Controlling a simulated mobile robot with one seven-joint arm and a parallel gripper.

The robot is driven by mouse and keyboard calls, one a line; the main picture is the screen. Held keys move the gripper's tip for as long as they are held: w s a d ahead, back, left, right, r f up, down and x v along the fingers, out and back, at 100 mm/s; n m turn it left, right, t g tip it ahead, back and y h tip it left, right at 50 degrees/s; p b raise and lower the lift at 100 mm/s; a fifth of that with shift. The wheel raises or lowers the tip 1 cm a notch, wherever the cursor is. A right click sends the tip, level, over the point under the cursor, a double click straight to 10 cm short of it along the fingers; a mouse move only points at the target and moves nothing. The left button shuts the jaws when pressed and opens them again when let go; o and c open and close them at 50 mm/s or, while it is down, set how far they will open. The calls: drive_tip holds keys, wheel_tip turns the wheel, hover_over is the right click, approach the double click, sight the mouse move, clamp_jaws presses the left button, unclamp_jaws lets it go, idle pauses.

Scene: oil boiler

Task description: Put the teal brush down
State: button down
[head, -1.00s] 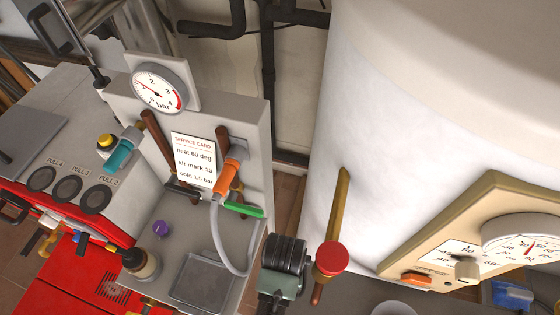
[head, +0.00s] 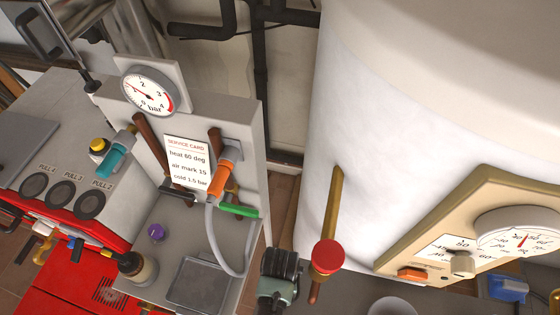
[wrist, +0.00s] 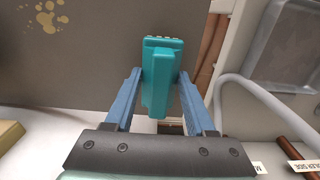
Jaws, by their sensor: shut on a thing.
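In the wrist view the teal brush (wrist: 160,75) is between the two blue fingers of my gripper (wrist: 159,88). The gripper is shut on it. The brush's long raised back faces the camera, and small pale bumps show along its far end. A grey-brown surface (wrist: 105,60) with a yellow paw-shaped splash lies beyond and to the left of the brush. I cannot tell whether the brush touches anything.
A grey metal tray (head: 200,284) and a curved grey hose (head: 221,250) are on the left unit; both show at right in the wrist view. A narrow gap edges the grey-brown surface.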

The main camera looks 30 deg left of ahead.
drive_tip(key=shift+c, duration=1.2)
unclamp_jaws()
wheel_tip(320, 180, up, 12)
drive_tip(key=p, duration=0.1)
drive_tip(key=shift+r, duration=0.15)
